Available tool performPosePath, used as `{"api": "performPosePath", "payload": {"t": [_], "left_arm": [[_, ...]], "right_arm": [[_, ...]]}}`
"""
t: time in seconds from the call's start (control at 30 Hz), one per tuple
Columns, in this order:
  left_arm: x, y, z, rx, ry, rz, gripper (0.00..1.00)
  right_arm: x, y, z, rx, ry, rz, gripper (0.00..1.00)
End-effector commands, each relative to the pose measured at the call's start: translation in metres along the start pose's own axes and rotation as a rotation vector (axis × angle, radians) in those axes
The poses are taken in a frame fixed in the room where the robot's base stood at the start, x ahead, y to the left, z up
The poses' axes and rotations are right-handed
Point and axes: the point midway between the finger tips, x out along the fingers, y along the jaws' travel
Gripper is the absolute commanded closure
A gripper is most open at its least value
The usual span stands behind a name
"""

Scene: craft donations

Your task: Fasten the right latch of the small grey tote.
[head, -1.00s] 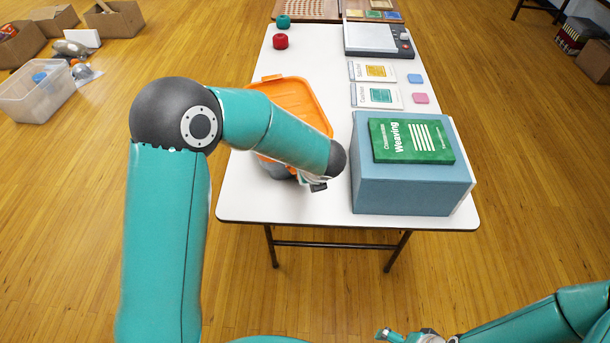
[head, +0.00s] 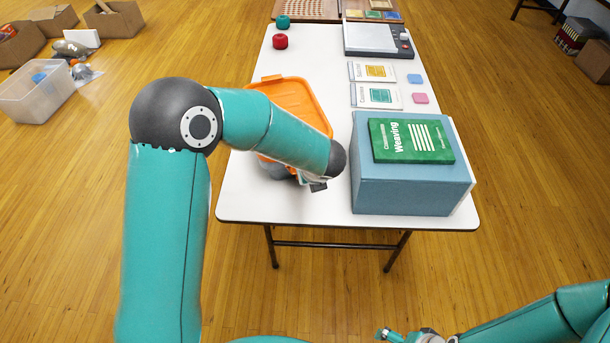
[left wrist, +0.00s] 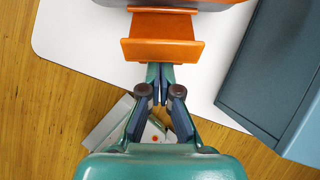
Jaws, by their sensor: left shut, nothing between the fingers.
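The small grey tote (head: 274,170) stands on the white table with its orange lid (head: 297,92) on top; my left arm covers much of both. In the left wrist view, an orange latch (left wrist: 162,40) juts out from the tote's edge (left wrist: 185,3). My left gripper (left wrist: 159,72) is shut and empty, its fingertips at the latch's outer edge; I cannot tell whether they touch. In the head view this gripper is mostly hidden by its wrist. My right gripper (head: 386,334) is low at the bottom edge, away from the table, its jaws unclear.
A blue box (head: 410,190) with a green weaving book (head: 412,140) on it stands close to the right of the tote. Cards (head: 376,95), a scale (head: 376,38) and yarn balls (head: 280,41) lie farther back. The table's front strip (head: 290,207) is clear.

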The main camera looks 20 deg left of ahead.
Motion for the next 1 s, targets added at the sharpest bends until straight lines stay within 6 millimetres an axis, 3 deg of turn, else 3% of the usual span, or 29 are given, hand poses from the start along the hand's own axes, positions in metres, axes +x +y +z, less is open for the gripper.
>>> {"api": "performPosePath", "payload": {"t": [1.0], "left_arm": [[-0.017, 0.0, 0.009, 0.0, 0.0, 0.0, 1.0]], "right_arm": [[-0.015, -0.005, 0.0, 0.0, 0.0, 0.0, 0.0]]}}
